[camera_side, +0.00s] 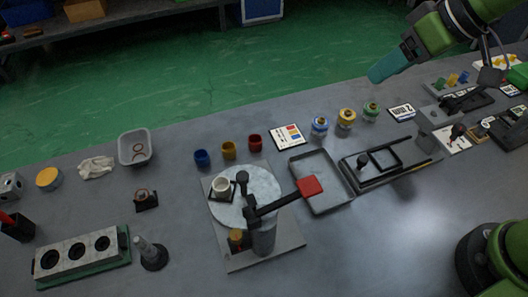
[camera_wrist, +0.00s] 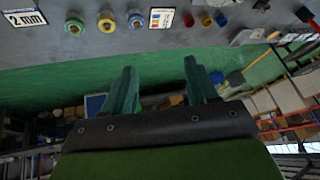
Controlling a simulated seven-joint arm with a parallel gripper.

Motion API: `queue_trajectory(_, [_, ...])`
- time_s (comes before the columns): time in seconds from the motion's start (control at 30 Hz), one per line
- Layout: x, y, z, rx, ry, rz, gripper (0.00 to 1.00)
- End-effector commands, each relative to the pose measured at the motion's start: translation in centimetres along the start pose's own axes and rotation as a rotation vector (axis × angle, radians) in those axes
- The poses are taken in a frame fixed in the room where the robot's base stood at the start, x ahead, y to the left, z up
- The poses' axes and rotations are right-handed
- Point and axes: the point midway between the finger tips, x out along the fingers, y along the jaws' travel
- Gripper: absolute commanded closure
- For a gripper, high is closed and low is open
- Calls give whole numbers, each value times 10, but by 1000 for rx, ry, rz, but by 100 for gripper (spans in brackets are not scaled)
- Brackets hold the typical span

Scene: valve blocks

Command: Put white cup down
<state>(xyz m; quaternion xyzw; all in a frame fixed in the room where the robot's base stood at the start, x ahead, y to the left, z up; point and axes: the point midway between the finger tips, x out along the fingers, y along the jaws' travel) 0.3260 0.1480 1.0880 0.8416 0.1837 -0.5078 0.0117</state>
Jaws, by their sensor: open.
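The white cup (camera_side: 221,187) stands upright on the round pale disc (camera_side: 262,190) of a fixture in the side view, near the disc's left edge. A black lever with a red end (camera_side: 311,187) crosses the disc to the right of the cup. My gripper (camera_side: 378,73) is at the upper right of the side view, far from the cup and raised above the table's far edge. In the wrist view my gripper (camera_wrist: 160,76) has its two teal fingers apart, with nothing between them. I cannot make out the white cup in the wrist view.
Blue (camera_side: 202,157), yellow (camera_side: 228,150) and red (camera_side: 255,143) cups stand behind the fixture. A grey tray (camera_side: 338,203) lies to its right. Three round valves, including a green one (camera_side: 371,111), stand along the table's back. The front middle of the table is clear.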

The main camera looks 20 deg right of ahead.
Motion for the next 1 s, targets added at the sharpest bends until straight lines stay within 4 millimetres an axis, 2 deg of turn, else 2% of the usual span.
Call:
queue_trajectory(0.03, [-19,22,16,106,39,28,42])
queue_trajectory(0.13, [-42,50,49,290,95,67,42])
queue_trajectory(0.3, [-58,74,91,504,166,109,42])
queue_trajectory(0.4, [-60,80,103,563,186,119,42])
queue_trajectory(1.0, [-60,81,107,582,192,121,42])
